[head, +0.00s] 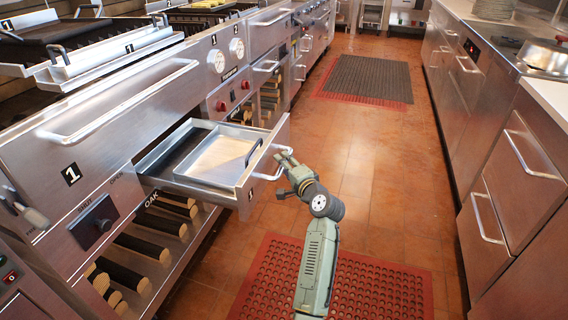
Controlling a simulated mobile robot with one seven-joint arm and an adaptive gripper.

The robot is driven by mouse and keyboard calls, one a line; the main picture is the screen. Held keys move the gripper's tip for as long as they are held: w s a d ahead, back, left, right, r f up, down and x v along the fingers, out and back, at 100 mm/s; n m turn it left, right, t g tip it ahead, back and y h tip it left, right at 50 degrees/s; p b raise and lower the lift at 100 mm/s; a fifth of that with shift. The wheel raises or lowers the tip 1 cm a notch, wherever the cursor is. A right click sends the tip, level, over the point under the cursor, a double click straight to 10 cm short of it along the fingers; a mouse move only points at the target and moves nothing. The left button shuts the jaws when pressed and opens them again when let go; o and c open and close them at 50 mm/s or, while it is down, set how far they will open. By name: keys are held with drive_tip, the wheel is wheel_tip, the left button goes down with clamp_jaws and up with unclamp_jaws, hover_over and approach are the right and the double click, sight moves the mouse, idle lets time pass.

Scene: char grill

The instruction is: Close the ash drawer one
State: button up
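The ash drawer (180,188) marked 1 is pulled out from the char grill front (120,115) on the left. It is a steel drawer with a curved handle (277,158) on its front face. A shallow pale-bottomed pan (222,160) with a dark handle sits inside it. My gripper (281,172) is at the drawer's front, next to the handle at its right end. The fingertips look close to or touching the handle. I cannot tell whether they grip it or how far apart they are.
Log racks (152,240) lie under the drawer. A red perforated mat (385,290) covers the floor near my arm, and a dark mat (365,78) lies farther down the aisle. Steel cabinets (520,185) line the right side. The aisle floor between is clear.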

drive_tip(key=shift+w+a, duration=0.15)
drive_tip(key=shift+w, duration=0.15)
drive_tip(key=shift+c, duration=0.5)
clamp_jaws()
drive_tip(key=shift+f, duration=0.1)
